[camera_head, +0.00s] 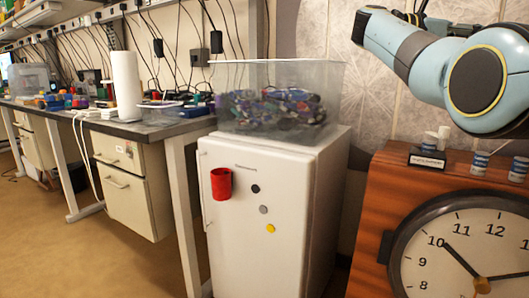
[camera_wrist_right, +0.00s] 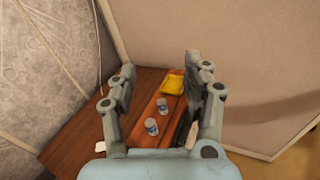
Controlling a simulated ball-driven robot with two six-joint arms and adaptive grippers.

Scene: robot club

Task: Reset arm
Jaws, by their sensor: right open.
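My right gripper (camera_wrist_right: 160,64) shows in the right wrist view with its two fingers spread wide and nothing between them. It is above a reddish-brown wooden cabinet top (camera_wrist_right: 75,120) and apart from it. In the head view my right arm, pale blue, reaches across the upper right, above the wooden cabinet (camera_head: 372,215); its gripper is out of that picture. My left arm and left gripper are not in view.
Two small cans (camera_wrist_right: 151,126) (camera_wrist_right: 162,106) and a yellow item (camera_wrist_right: 172,84) are on the cabinet top below the gripper. A big clock (camera_head: 470,250) fronts the cabinet. A white fridge (camera_head: 240,240) bears a clear bin (camera_head: 330,85). Brown floor at left is open.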

